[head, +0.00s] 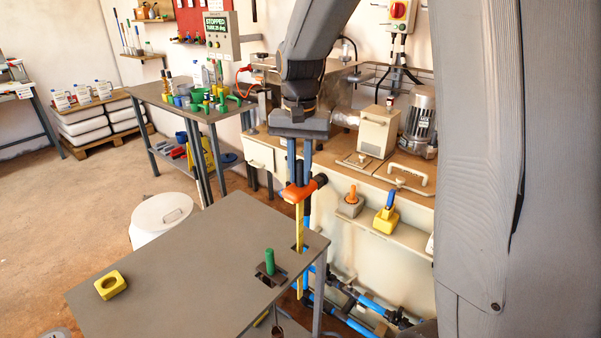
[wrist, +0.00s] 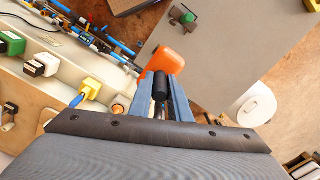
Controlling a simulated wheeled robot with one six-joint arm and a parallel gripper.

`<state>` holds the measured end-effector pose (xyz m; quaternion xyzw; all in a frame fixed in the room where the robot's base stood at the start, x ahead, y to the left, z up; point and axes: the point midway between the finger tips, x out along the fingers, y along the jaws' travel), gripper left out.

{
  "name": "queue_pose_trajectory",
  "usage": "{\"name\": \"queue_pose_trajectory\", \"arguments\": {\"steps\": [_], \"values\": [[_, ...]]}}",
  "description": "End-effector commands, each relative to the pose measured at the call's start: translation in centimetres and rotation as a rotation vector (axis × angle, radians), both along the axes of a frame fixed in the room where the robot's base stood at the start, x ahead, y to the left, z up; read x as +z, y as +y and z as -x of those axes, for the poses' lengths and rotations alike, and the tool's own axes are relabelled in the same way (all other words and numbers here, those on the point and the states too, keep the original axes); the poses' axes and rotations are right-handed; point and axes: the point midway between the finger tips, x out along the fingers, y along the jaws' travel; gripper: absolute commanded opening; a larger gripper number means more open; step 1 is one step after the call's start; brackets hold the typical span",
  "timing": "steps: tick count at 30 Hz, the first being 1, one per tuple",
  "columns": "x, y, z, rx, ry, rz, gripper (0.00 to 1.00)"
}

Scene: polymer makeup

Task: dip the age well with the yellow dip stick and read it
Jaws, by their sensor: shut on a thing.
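My gripper (head: 299,178) points down with its blue fingers shut on the black handle of the yellow dip stick (head: 299,225). The stick hangs about upright below an orange head. In the wrist view, the black handle (wrist: 160,85) sits between the fingers, with the orange head (wrist: 166,60) beyond. The stick crosses a dark opening near the grey table's right corner, and its lower end shows below the table edge. I cannot tell whether it passes through the opening or in front. I cannot tell which opening is the age well. Any reading on the stick is too small to see.
The grey table (head: 190,270) holds a green-handled plug (head: 269,262) and a yellow block with a hole (head: 110,285). The cream machine (head: 350,250) at right carries orange and blue-handled plugs. Blue pipes (head: 345,320) run below. A white bin (head: 162,222) stands behind.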

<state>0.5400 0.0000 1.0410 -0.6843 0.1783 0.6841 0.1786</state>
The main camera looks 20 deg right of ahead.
Motion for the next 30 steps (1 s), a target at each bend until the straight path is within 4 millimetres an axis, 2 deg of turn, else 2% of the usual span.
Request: {"name": "queue_pose_trajectory", "arguments": {"steps": [1,30], "values": [[0.7,0.0,0.1,0.000,0.000,0.000,0.00],[7.6,0.0,0.1,0.000,0.000,0.000,0.00]]}}
